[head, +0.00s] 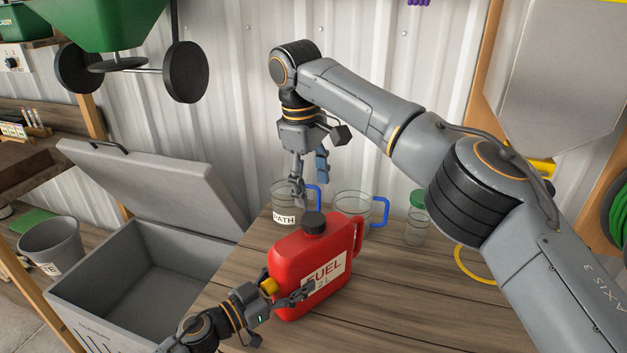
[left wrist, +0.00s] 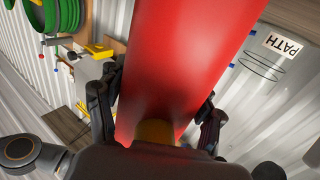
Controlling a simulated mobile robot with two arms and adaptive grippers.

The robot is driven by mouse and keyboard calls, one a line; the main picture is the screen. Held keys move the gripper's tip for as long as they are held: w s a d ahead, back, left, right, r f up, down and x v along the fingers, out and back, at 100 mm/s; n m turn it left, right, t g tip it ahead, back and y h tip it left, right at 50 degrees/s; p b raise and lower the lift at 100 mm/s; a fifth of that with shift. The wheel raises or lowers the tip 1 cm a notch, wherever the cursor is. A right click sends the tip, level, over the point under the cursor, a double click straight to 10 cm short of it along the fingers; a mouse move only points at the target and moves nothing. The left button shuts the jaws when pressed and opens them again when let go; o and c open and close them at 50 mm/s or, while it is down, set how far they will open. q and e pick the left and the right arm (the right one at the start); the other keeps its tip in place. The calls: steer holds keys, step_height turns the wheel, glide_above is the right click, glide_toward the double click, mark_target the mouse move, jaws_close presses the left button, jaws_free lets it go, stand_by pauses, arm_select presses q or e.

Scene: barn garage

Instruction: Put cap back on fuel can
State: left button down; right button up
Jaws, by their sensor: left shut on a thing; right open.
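The red fuel can (head: 285,259) stands upright on the wooden bench, its "FUEL" label facing front. A black cap (head: 314,223) sits on its top; I cannot tell whether it is screwed down. My left gripper (head: 290,291) is shut on the lower part of the can, a finger on each side. In the left wrist view, the can's red body (left wrist: 185,60) runs between the two fingers (left wrist: 158,125). My right gripper (head: 309,185) is open and empty, pointing down above and behind the cap, apart from it.
A clear jug labelled "PATH" (head: 284,219), another blue-handled jug (head: 352,208) and a green-lidded jar (head: 415,232) stand behind the can. An open grey chest (head: 110,308) is at left. The bench (head: 400,310) is clear at front right.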

mark_target(314, 218)
steer(key=n, duration=0.6)
steer(key=shift+s+d+r+n+y, duration=0.1)
steer(key=shift+d+r+n+y, duration=0.05)
steer(key=shift+r+n+y, duration=0.2)
steer(key=n, duration=0.5)
steer(key=shift+s+r+y, duration=0.1)
steer(key=shift+s+y, duration=0.1)
steer(key=shift+y, duration=0.15)
steer(key=shift+f, duration=4.05)
